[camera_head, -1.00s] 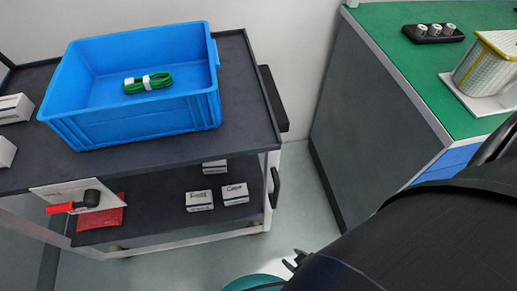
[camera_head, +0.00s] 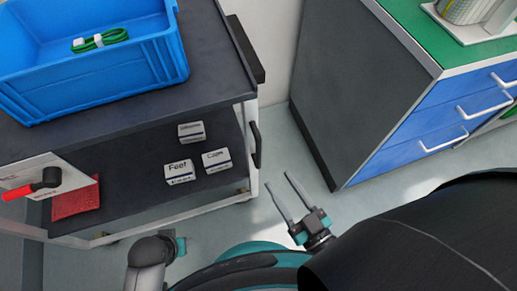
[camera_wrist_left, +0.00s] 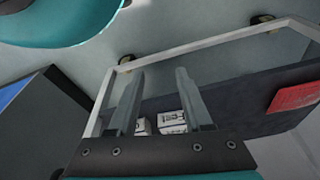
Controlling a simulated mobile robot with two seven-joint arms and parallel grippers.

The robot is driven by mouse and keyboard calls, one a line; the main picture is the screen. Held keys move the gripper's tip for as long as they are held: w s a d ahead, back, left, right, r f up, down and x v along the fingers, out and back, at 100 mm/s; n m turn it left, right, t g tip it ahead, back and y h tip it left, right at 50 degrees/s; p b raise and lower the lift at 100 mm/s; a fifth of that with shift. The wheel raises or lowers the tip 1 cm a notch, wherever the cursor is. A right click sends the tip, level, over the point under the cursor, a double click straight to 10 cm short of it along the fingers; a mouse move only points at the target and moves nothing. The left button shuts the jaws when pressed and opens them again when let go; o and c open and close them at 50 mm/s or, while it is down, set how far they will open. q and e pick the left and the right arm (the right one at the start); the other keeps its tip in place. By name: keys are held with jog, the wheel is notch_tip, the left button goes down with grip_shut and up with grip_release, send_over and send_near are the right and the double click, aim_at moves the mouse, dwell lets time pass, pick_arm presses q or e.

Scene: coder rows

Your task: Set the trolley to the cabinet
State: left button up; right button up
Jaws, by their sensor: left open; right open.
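The trolley (camera_head: 150,122) stands on the left in the head view, with a dark top, dark lower shelf and pale frame. A black bar (camera_head: 246,50) runs along its right end, above a small dark handle (camera_head: 255,145). The cabinet (camera_head: 350,90) stands to its right, with a grey side, green top and blue drawers. A floor gap separates them. My right gripper (camera_head: 278,180) is open and empty, close to the trolley's right front leg. My left gripper (camera_wrist_left: 158,95) is open in the left wrist view, with the trolley's lower shelf (camera_wrist_left: 240,100) behind its fingers.
A blue crate (camera_head: 150,65) holding a green cable coil (camera_head: 100,40) sits on the trolley. Several small white boxes (camera_head: 180,172) and a red packet (camera_head: 76,200) lie on its lower shelf. Free floor (camera_head: 290,150) shows between trolley and cabinet, against a pale wall.

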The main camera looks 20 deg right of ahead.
aim_at(260, 153)
jog(key=b+x, duration=0.2)
jog(key=x, duration=0.7)
jog(key=shift+w+a+f, duration=0.1)
jog(key=shift+w, duration=0.25)
pick_arm(q)
jog(key=shift+t, duration=0.4)
jog(key=shift+w+d+r, duration=0.1)
jog(key=shift+w+r, duration=0.3)
jog(key=shift+r, duration=0.5)
jog(key=shift+w+d+r, duration=0.1)
jog(key=shift+w+r, duration=0.25)
jog(key=shift+r, duration=0.5)
jog(key=shift+w+r, duration=0.4)
jog(key=shift+r, duration=0.5)
pick_arm(e)
jog(key=shift+w+a, duration=0.15)
jog(key=shift+w, duration=0.4)
jog(key=shift+c, duration=0.2)
grip_shut()
